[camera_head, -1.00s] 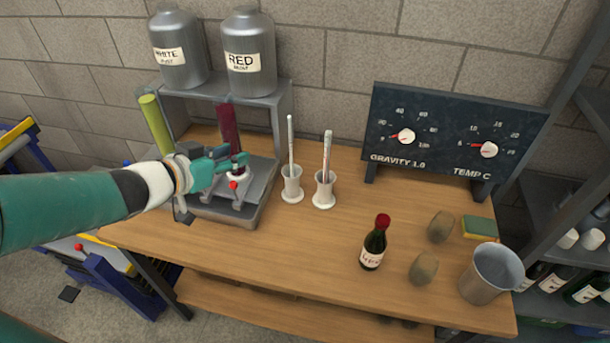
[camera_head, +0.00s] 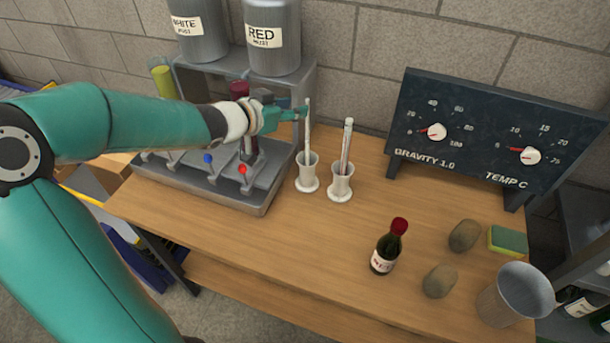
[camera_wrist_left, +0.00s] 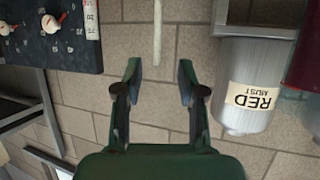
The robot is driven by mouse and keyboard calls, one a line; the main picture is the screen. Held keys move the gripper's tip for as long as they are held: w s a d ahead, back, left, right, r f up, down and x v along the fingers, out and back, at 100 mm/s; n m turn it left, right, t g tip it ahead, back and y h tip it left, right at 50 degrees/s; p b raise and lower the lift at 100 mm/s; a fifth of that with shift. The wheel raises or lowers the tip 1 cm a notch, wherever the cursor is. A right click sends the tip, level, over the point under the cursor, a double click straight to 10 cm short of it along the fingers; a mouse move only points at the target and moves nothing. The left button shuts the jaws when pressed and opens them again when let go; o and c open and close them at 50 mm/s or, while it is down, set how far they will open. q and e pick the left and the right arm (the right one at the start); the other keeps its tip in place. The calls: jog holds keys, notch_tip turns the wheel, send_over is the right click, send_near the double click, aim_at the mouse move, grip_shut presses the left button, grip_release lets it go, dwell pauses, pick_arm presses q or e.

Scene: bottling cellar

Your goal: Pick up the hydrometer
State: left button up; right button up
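Two slim instruments stand upright in white holders: a plain pale rod (camera_head: 308,130) in the left holder (camera_head: 307,177) and a rod with darker markings (camera_head: 346,145) in the right holder (camera_head: 341,186). I cannot tell for certain from their markings which is the hydrometer. My left gripper (camera_head: 301,113) is at the upper part of the left rod. In the left wrist view the gripper (camera_wrist_left: 157,80) is open and empty, with a pale rod (camera_wrist_left: 157,30) ahead, lined up with the gap between its fingers. My right gripper is not in view.
A filling stand (camera_head: 262,210) with levers and the RED must tank (camera_head: 272,40) is left of the holders. A gauge panel (camera_head: 490,130) stands to the right. A small bottle (camera_head: 387,248), two brownish lumps, a sponge (camera_head: 508,240) and a metal cup (camera_head: 515,295) occupy the right front.

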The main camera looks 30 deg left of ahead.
pick_arm(q)
jog(key=x, duration=0.6)
jog(key=shift+d+f+b, duration=0.25)
jog(key=shift+b, duration=0.2)
grip_shut()
